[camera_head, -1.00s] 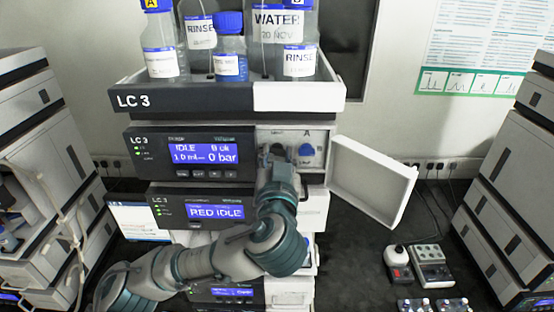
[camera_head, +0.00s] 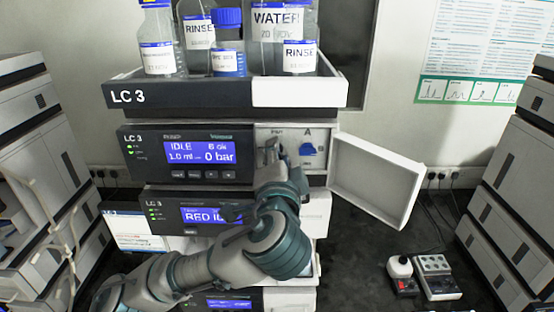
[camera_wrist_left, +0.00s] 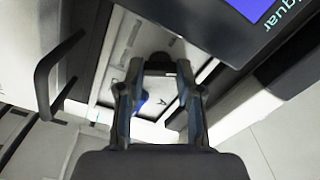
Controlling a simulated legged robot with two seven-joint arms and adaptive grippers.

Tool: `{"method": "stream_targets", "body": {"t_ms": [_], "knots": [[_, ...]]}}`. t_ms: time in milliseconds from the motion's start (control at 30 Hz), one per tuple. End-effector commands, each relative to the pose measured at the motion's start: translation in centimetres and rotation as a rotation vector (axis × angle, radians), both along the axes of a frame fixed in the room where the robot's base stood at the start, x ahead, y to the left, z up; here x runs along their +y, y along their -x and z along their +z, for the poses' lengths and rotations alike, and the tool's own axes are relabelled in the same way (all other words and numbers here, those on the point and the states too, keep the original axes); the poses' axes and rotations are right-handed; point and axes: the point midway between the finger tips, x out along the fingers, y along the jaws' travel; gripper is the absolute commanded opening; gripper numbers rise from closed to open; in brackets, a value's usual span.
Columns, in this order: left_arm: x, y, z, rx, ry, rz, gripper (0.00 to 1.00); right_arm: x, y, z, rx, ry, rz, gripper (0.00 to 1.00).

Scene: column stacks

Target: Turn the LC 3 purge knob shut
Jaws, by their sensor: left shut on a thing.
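The LC 3 pump module (camera_head: 245,178) has its front compartment open, with its screen reading IDLE and 0 bar. My left gripper (camera_head: 270,152) reaches into the compartment at the purge label, left of a blue knob (camera_head: 307,149) marked A. In the left wrist view, the gripper's fingers (camera_wrist_left: 161,68) are closed around a dark knob (camera_wrist_left: 160,57), taken as the purge knob. The head view hides most of this knob behind the gripper. The blue knob also shows in the wrist view (camera_wrist_left: 139,102). My right gripper is not in view.
The open white door (camera_head: 375,180) stands out to the right of the compartment. A tray (camera_head: 180,95) of bottles sits on top. Other instrument stacks flank both sides. Small devices (camera_head: 433,275) lie on the dark bench at right, with some bare bench around them.

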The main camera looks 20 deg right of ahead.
Motion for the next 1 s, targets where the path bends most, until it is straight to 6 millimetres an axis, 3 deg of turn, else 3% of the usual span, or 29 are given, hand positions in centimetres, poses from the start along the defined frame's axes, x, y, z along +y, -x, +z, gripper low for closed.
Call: {"method": "stream_targets", "body": {"t_ms": [500,1000], "knots": [[-0.21,0.08,-0.49,-0.098,-0.365,-0.004,0.0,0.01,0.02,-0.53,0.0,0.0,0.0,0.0],[-0.28,0.06,-0.7,-0.121,-0.455,-0.006,0.0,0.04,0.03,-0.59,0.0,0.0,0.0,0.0]]}}
